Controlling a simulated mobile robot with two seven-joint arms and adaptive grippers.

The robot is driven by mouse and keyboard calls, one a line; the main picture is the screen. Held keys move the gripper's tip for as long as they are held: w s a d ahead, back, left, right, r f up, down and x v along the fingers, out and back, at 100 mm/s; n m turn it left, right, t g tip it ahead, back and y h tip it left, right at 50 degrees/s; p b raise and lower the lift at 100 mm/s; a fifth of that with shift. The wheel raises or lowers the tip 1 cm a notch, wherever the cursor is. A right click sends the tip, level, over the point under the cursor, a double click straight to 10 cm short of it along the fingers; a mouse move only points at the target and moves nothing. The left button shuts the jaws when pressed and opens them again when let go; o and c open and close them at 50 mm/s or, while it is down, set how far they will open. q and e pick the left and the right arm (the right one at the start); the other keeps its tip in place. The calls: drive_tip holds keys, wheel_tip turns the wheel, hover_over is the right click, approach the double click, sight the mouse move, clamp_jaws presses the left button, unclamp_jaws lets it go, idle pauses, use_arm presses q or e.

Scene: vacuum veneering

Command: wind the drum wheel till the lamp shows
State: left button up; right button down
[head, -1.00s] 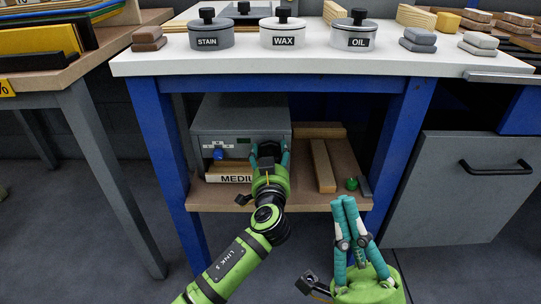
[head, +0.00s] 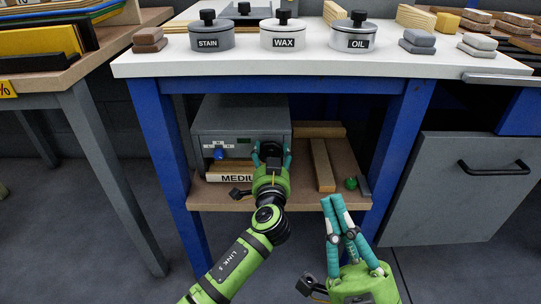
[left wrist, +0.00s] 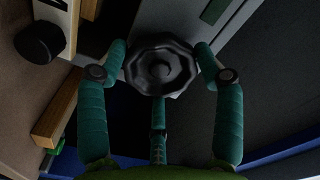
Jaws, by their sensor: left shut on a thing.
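The drum wheel (left wrist: 161,68), dark with a faceted rim and round hub, sits at the front of a grey box (head: 240,119) on the lower shelf. My left gripper (head: 272,150) has its teal fingers around the wheel's rim; it also shows in the left wrist view (left wrist: 160,75). In the head view the gripper mostly hides the wheel. A small dark green panel (left wrist: 214,11) is on the box face, with no glow visible; I cannot tell whether it is the lamp. My right gripper (head: 333,202) is empty, its fingertips together, in front of the shelf's right side.
Blue table legs (head: 165,150) flank the shelf. The white worktop (head: 330,63) is above.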

use_arm(q)
drive_tip(key=o, duration=1.1)
drive_tip(key=shift+d+r, duration=0.2)
drive_tip(key=shift+r, duration=0.35)
drive_tip(key=shift+s+f, duration=0.1)
drive_tip(key=shift+f, duration=0.1)
drive_tip(key=shift+s, duration=0.3)
drive_tip(key=s, duration=1.1)
drive_tip(key=shift+s+r, duration=0.1)
drive_tip(key=shift+s, duration=0.05)
